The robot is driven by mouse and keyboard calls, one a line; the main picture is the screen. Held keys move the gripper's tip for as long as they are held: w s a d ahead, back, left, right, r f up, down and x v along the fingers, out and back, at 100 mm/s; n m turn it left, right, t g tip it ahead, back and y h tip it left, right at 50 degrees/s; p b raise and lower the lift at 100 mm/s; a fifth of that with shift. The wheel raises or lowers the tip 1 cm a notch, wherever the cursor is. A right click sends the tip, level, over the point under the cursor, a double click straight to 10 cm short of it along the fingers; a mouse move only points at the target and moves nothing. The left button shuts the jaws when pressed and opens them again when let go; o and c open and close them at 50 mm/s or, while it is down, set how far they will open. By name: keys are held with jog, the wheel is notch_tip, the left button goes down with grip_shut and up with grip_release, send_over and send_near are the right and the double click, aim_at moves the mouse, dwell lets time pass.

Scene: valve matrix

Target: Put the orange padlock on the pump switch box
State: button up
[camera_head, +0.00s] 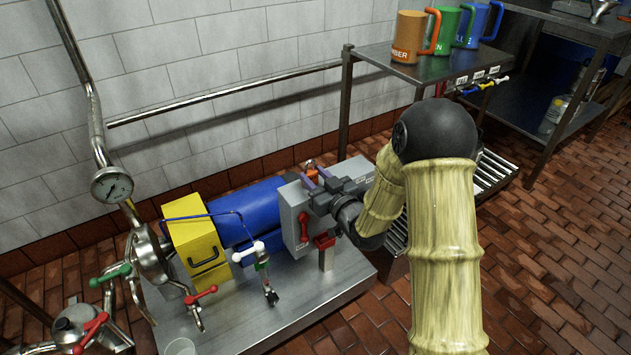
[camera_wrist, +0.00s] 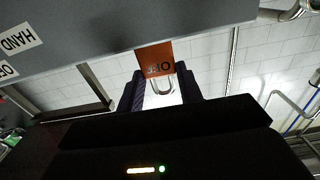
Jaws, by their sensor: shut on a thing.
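The orange padlock (camera_wrist: 155,56) shows between my gripper's fingers in the wrist view, with dark lettering on its body and a silver shackle. My gripper (camera_wrist: 162,86) is shut on it. The padlock's upper part in this view meets the edge of the grey pump switch box (camera_wrist: 130,28); I cannot tell whether they touch. In the head view the grey switch box (camera_head: 298,212), with a red handle, stands at the end of the blue pump. My gripper (camera_head: 312,182) reaches over the box's top, and a little orange (camera_head: 312,173) shows there.
A yellow box (camera_head: 197,240) and a blue motor body (camera_head: 250,207) stand beside the switch box on a metal bench (camera_head: 235,320). A red-topped post (camera_head: 325,250) stands in front. Pipes with a gauge (camera_head: 112,184) are at left. Mugs (camera_head: 410,36) stand on a shelf.

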jog(key=o, duration=1)
jog(key=shift+f, duration=0.15)
jog(key=shift+o, duration=0.2)
jog(key=p+v, duration=0.3)
jog(key=v, duration=0.9)
jog(key=shift+w, duration=0.1)
